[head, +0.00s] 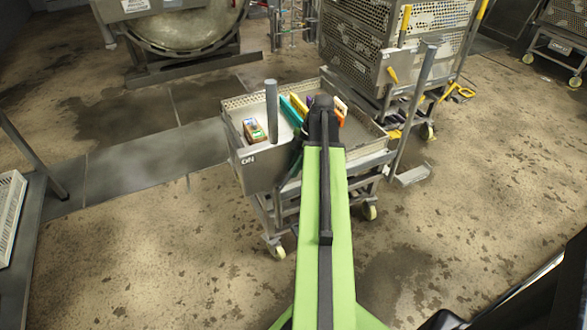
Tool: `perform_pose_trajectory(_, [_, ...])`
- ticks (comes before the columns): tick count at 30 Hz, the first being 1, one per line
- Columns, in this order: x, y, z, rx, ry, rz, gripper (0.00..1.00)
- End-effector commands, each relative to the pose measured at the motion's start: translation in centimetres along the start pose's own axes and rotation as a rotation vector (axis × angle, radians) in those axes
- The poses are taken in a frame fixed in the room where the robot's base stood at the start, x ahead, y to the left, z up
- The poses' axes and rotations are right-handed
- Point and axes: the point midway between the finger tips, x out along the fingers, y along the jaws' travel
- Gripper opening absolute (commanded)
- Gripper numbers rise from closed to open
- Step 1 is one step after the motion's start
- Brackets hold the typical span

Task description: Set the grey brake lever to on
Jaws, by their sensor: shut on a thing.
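The near grey trolley has a grey plate (262,170) on its front left, with a white "ON" mark (248,160) at the plate's left side. My gripper (300,142) is at the right side of this plate, to the right of the "ON" mark. The dark wrist and green arm hide most of the jaws. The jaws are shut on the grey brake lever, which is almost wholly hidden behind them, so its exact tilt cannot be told.
A grey upright post (271,108) stands close left of my wrist, and another (414,112) at the trolley's right. The trolley's tray (236,102) holds several coloured items. A perforated-crate trolley (362,38) with yellow handles stands behind. Floor is clear to the left and right.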

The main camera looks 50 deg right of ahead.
Motion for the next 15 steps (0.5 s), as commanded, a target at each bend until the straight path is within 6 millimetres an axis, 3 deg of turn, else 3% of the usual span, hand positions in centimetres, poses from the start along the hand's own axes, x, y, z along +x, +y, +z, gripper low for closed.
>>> perform_pose_trajectory(9, [-0.5, -0.1, -2.2, -0.003, -0.199, 0.0, 0.0])
perform_pose_trajectory(15, [-0.3, 0.1, -2.4, 0.0, -0.259, 0.003, 0.0])
